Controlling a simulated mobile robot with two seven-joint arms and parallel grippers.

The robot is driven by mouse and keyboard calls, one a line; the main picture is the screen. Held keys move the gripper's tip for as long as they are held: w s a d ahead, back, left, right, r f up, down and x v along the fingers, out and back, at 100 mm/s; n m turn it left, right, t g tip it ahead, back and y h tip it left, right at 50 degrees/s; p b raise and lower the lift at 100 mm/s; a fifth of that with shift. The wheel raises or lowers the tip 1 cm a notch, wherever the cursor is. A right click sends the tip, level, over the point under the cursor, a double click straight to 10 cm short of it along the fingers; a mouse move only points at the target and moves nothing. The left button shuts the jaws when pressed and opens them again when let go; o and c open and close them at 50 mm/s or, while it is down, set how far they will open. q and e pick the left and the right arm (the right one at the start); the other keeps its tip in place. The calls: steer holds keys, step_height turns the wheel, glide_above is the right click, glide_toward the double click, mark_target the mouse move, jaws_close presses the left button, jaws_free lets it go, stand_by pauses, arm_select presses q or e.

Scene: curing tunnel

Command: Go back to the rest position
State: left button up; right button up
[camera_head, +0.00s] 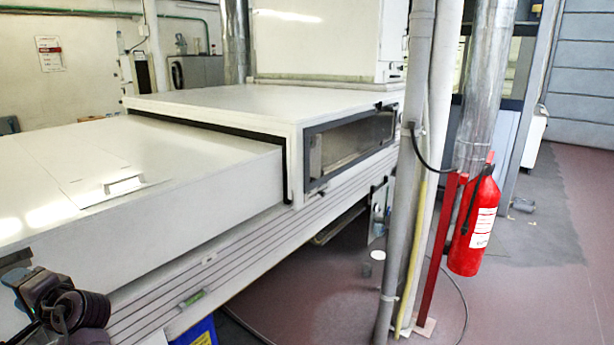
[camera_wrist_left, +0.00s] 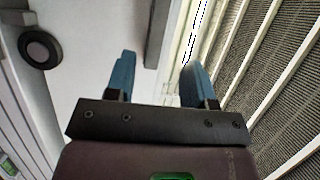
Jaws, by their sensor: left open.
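My left gripper (camera_head: 38,290) shows at the lower left corner of the head view, dark and partly cut off by the frame, in front of the white tunnel housing. In the left wrist view my left gripper (camera_wrist_left: 158,72) has its two blue fingers spread apart with nothing between them. My right gripper is in neither view.
A long white curing tunnel (camera_head: 215,101) fills the left and middle, with a window on its end. Grey vertical pipes (camera_head: 410,180) and a red fire extinguisher (camera_head: 474,225) stand to the right. The dark red floor (camera_head: 540,290) at the right is largely open.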

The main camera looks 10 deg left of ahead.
arm_select(q)
steer(key=w+d+f+t+h, duration=0.2)
steer(key=w+d+t+h, duration=0.2)
steer(key=w+d+t, duration=0.6)
steer(key=w+d+f+m+t+h, duration=0.1)
steer(key=w+d+f+t+h, duration=0.35)
steer(key=d+f+h, duration=0.45)
steer(key=s+d+f+h, duration=0.2)
steer(key=s+d+f, duration=0.15)
steer(key=d, duration=0.25)
steer(key=s+d+f+h, duration=0.1)
steer(key=s+d+f, duration=0.2)
steer(key=d+f, duration=0.25)
steer(key=s+d+f+g+h, duration=0.1)
steer(key=s+d+f, duration=0.3)
steer(key=s+f, duration=0.5)
steer(key=s+g, duration=0.1)
steer(key=s, duration=0.2)
steer(key=shift+s+d+g+h, duration=0.2)
steer(key=shift+d+g+h, duration=0.15)
steer(key=shift+d+h, duration=0.05)
steer(key=shift+f, duration=0.1)
